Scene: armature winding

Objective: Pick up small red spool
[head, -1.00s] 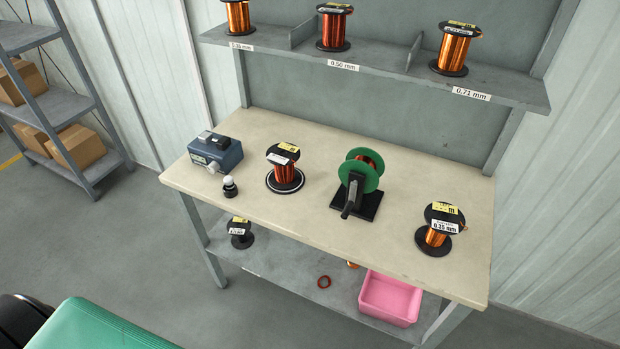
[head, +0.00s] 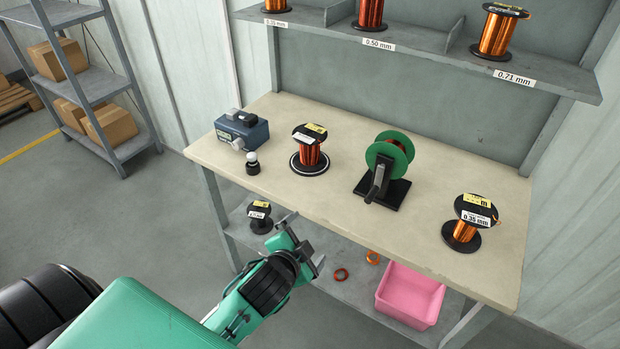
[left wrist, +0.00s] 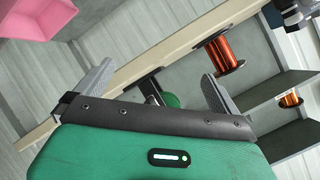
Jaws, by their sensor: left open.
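A spool of red-copper wire (head: 309,155) with black flanges and labels stands upright on a round white-ringed base at the left-middle of the tabletop. A smaller, mostly black spool (head: 260,217) stands on the lower shelf; its wire is hard to see. A larger dark red spool (head: 370,14) stands on the upper shelf above the 0.50 mm label. My left gripper (head: 302,244) is open and empty, in front of the bench's front edge and right of the black spool. Its open fingers also show in the left wrist view (left wrist: 158,72). My right gripper is not in view.
A green winder (head: 389,165) stands mid-table, a 0.35 mm spool (head: 466,231) at right. A blue device (head: 242,130) and a small black-and-white item (head: 253,164) are at left. The lower shelf holds copper rings (head: 341,275) and a pink bin (head: 409,294).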

